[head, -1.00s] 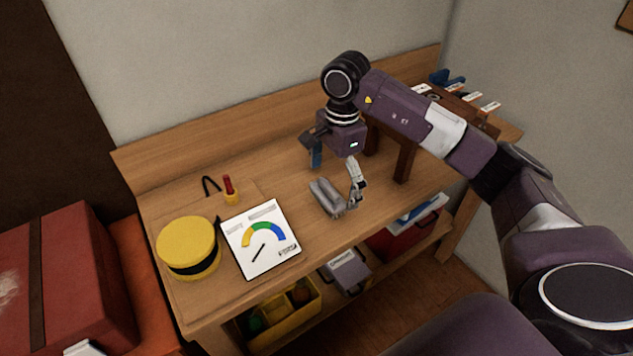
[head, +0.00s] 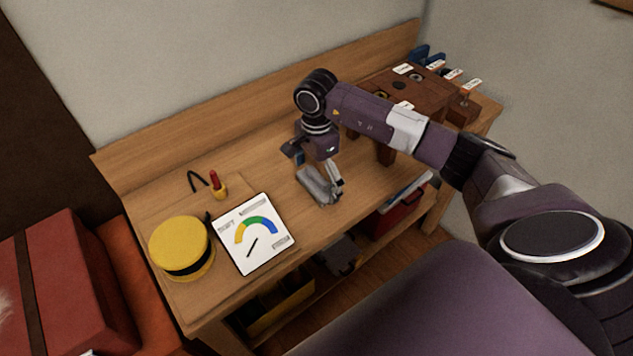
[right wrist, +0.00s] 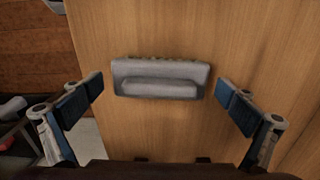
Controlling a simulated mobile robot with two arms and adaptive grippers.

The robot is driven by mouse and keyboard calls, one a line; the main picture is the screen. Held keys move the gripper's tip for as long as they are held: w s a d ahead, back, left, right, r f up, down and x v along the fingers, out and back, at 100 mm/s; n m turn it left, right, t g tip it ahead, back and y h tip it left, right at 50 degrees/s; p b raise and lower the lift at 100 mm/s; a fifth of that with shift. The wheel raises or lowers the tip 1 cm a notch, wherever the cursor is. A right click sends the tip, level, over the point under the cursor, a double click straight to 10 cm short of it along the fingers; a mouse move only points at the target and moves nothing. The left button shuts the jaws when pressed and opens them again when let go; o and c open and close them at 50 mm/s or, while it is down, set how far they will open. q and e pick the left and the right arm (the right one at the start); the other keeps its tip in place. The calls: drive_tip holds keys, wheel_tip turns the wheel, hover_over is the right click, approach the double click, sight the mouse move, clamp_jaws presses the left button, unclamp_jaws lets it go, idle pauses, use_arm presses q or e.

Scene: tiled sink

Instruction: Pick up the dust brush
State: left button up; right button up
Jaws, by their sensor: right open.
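The dust brush (head: 314,187) is a grey, blocky piece lying on the wooden workbench (head: 268,168). In the right wrist view the brush (right wrist: 160,78) lies crosswise near the middle, with a raised grey bar along it. My right gripper (head: 318,172) is over the brush, pointing down, fingers spread. In the right wrist view its blue-padded fingertips (right wrist: 160,92) stand to either side of the brush's ends, with gaps, and nothing is between them but the brush below. My left gripper is not in view.
Left of the brush are a white gauge card (head: 254,233), a yellow cap (head: 181,248) and a red-handled tool (head: 216,184). A dark wooden rack (head: 412,85) stands at the back right. Below is a shelf with a red box (head: 396,210). A red case (head: 60,285) sits at left.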

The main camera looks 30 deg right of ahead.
drive_tip(key=shift+c, duration=0.4)
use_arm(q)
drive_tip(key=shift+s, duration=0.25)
use_arm(e)
drive_tip(key=c, duration=1)
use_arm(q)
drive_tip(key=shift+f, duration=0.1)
use_arm(e)
drive_tip(key=shift+r, duration=0.2)
drive_tip(key=shift+c, duration=0.3)
wheel_tip(320, 180, up, 13)
drive_tip(key=b, duration=0.3)
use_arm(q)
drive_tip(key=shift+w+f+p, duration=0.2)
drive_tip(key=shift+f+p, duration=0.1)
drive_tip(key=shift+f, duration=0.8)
use_arm(e)
wheel_tip(320, 180, up, 7)
hover_over(316, 175)
drive_tip(key=shift+f, duration=0.15)
